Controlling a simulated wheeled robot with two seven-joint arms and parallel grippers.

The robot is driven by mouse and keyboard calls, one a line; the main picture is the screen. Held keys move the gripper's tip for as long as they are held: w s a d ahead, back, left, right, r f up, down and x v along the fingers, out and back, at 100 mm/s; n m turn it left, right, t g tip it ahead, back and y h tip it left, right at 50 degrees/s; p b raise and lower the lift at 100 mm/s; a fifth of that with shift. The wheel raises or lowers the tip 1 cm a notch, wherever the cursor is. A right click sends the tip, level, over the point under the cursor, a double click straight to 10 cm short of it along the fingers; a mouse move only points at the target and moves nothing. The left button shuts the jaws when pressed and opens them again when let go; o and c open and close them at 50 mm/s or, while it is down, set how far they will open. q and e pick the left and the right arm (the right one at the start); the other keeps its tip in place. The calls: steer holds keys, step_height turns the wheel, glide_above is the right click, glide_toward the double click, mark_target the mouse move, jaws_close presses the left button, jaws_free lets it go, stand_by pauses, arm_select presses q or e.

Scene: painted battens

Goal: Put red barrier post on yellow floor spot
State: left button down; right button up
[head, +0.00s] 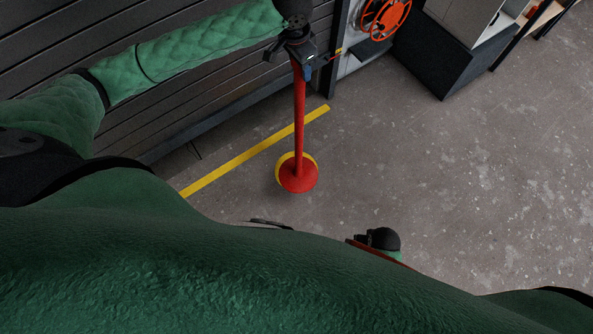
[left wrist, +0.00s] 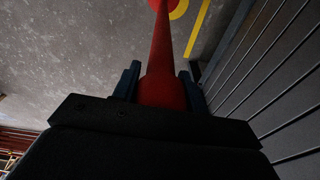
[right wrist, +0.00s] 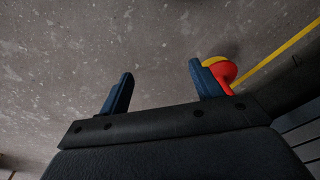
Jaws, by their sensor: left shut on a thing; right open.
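The red barrier post (head: 299,120) stands about upright, its round red base (head: 298,178) over the yellow floor spot (head: 281,161). The base hides most of the spot; a yellow crescent shows at its upper left edge. I cannot tell whether the base touches the floor. My left gripper (head: 305,66) is shut on the upper part of the post; in the left wrist view the post (left wrist: 162,60) runs away between the fingers. My right gripper (right wrist: 160,92) is open and empty. Beyond its right finger, part of the red base (right wrist: 223,72) and the yellow spot (right wrist: 213,60) show.
A yellow floor line (head: 245,158) runs diagonally left of the post, beside a dark slatted wall (head: 190,95). An orange reel (head: 385,17) and a dark cabinet (head: 436,57) stand at the top. The concrete floor (head: 450,170) to the right is clear.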

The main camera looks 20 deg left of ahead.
arm_select(q)
steer(key=w+d+m+g, duration=0.1)
steer(key=d+m+g, duration=0.1)
steer(key=d+m, duration=0.95)
steer(key=w+a+f+m+p, duration=0.2)
steer(key=a+f+p, duration=0.1)
steer(key=a+f, duration=0.2)
steer(key=w+a+f+m+p, duration=0.2)
steer(key=a+f, duration=0.3)
steer(key=a, duration=0.4)
steer(key=shift+w+a+f+p, duration=0.15)
steer(key=shift+w+f+p, duration=0.25)
steer(key=shift+w, duration=0.2)
arm_select(e)
steer(key=s+d+f, duration=0.1)
steer(key=d+f, duration=0.1)
steer(key=f, duration=0.6)
steer(key=s+d+f, duration=0.1)
steer(key=s+f, duration=0.1)
steer(key=f, duration=0.6)
steer(key=shift+d+f+t, duration=0.2)
steer(key=shift+d+t, duration=0.2)
arm_select(q)
steer(key=shift+f, duration=0.1)
arm_select(e)
steer(key=shift+s, duration=0.1)
